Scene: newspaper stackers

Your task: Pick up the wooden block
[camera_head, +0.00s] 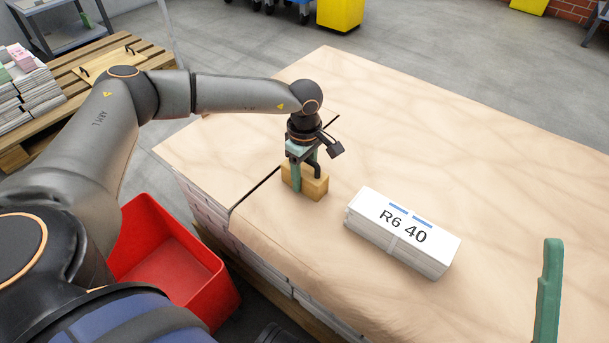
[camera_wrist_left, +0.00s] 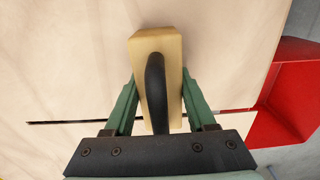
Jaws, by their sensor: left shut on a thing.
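The wooden block (camera_head: 314,189) is pale yellow with a black handle on top. It is at the table's left part, beside a dark seam line; I cannot tell whether it touches the surface. My left gripper (camera_head: 304,173) points down over it and is shut on it. In the left wrist view, the green fingers flank the block (camera_wrist_left: 143,48) on both sides, with the black handle (camera_wrist_left: 156,92) between them. One green finger of my right gripper (camera_head: 548,292) shows at the lower right edge; the rest is out of frame.
A white bundle (camera_head: 398,243) marked "R6 40" lies right of the block on the wood-coloured tabletop (camera_head: 440,130). A red bin (camera_head: 165,255) stands below the table's left edge. A pallet with paper stacks (camera_head: 25,90) is at the far left. The far tabletop is clear.

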